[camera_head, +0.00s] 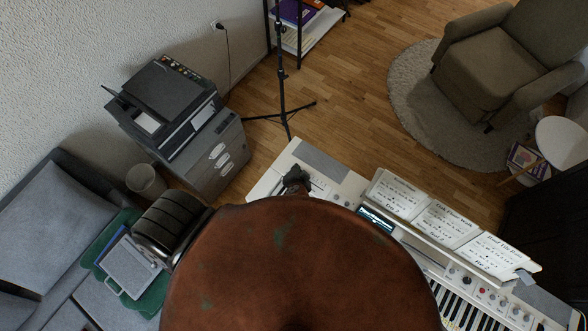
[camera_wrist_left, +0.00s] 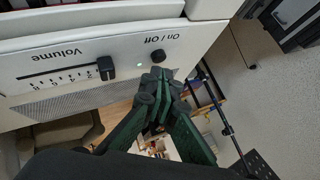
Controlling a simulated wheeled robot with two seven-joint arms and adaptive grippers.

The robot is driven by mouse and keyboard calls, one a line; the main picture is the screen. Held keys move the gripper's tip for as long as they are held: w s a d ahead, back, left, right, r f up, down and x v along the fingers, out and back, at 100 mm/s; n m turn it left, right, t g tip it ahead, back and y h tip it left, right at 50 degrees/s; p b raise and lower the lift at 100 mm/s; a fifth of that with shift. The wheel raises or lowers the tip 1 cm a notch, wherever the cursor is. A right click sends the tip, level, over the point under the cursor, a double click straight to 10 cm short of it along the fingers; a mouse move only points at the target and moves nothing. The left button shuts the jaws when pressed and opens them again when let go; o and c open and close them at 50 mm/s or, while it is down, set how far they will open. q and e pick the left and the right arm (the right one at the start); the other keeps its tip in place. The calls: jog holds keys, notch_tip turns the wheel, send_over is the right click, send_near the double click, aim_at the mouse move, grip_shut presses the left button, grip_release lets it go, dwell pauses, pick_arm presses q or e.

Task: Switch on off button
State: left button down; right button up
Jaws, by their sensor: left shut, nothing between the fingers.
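The white digital piano (camera_head: 343,188) stands at lower right in the head view. In the left wrist view its panel (camera_wrist_left: 120,48) shows a black round button (camera_wrist_left: 158,56) labelled "On / Off" and a "Volume" slider (camera_wrist_left: 106,68). My left gripper (camera_head: 296,174) is over the piano's left end. In the left wrist view the gripper (camera_wrist_left: 156,82) is shut and empty, its tips just below the button in the picture. I cannot tell whether they touch the panel. My right gripper is not in view.
Sheet music (camera_head: 438,222) stands on the piano to the right of the gripper. A black tripod stand (camera_head: 283,95) stands behind the piano, and a printer (camera_head: 172,100) on a grey cabinet (camera_head: 215,155) to the left. The lower middle of the head view is blocked.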

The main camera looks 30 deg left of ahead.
pick_arm(q)
jog(key=shift+f, duration=0.1)
jog(key=shift+f, duration=0.35)
dwell(0.6)
jog(key=shift+r+p, duration=0.8)
jog(key=shift+r, duration=0.15)
notch_tip(320, 180, up, 5)
jog(key=p, duration=0.5)
